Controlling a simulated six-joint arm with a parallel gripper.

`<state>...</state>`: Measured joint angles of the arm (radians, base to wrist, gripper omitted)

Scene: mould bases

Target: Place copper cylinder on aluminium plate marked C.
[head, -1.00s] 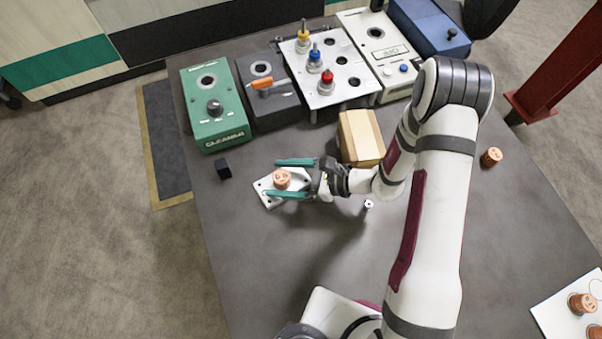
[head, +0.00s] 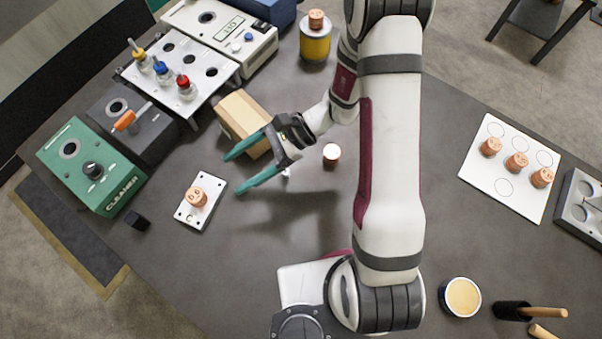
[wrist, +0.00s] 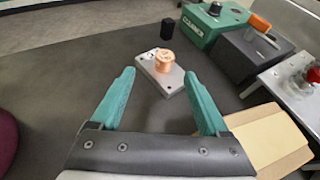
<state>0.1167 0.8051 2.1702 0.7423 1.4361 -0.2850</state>
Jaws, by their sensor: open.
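A copper cylinder (head: 197,196) stands upright on a small light metal plate (head: 183,214) at the left of the table. They also show in the wrist view, the cylinder (wrist: 165,60) on the plate (wrist: 176,86). I cannot read the plate's letter clearly. My gripper (head: 231,174) is open and empty, to the right of the plate and apart from it. In the wrist view its green fingers (wrist: 163,92) point toward the plate with clear space between them. Other copper cylinders (head: 515,161) stand on a white card (head: 480,183) at the right.
A cardboard-coloured block (head: 243,118) lies just behind my gripper. A green cleaner box (head: 92,168) and a small black cube (head: 137,221) stand left.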

